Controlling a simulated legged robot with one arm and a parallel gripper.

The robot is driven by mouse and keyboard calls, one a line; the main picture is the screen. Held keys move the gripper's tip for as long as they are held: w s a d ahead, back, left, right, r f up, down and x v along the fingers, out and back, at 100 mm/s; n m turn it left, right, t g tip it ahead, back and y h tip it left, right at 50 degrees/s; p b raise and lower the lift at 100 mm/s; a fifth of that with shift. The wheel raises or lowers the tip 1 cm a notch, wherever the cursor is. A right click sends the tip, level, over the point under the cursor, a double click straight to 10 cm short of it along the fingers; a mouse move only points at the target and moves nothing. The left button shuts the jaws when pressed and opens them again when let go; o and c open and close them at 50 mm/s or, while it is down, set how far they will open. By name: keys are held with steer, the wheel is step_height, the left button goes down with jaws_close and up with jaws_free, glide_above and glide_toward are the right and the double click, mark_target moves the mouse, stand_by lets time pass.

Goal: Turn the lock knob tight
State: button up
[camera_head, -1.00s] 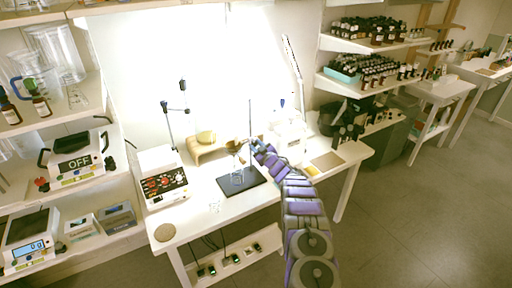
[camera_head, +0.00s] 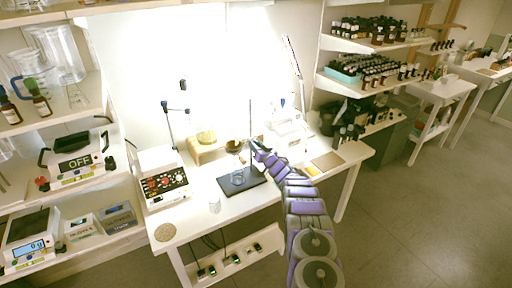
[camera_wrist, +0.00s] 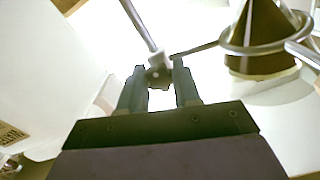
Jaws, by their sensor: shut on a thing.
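The lock knob (camera_wrist: 158,72) is a small pale metal piece at the clamp on a thin rod. In the wrist view it sits between my fingertips. My gripper (camera_wrist: 159,76) is shut on it, one dark finger on each side. In the head view my gripper (camera_head: 257,146) is at the upright rod (camera_head: 250,118) above the black stand base (camera_head: 254,178); the knob is too small to make out there. A metal ring (camera_wrist: 229,48) on a side arm holds a brown cone (camera_wrist: 262,35), right of my gripper in the wrist view.
A glass beaker (camera_head: 238,178) stands on the black base. A white device (camera_head: 289,134) is close right of my arm.

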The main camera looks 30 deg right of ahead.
steer(key=shift+s+d+f+m, duration=0.1)
steer(key=shift+d+f+m, duration=0.1)
steer(key=shift+m, duration=0.1)
steer(key=o, duration=1.1)
steer(key=shift+c, duration=0.2)
steer(key=shift+r, duration=0.1)
steer(key=shift+a, duration=0.1)
steer(key=s+p, duration=0.3)
steer(key=s, duration=1.4)
steer(key=shift+s+d, duration=0.15)
steer(key=shift+d, duration=0.25)
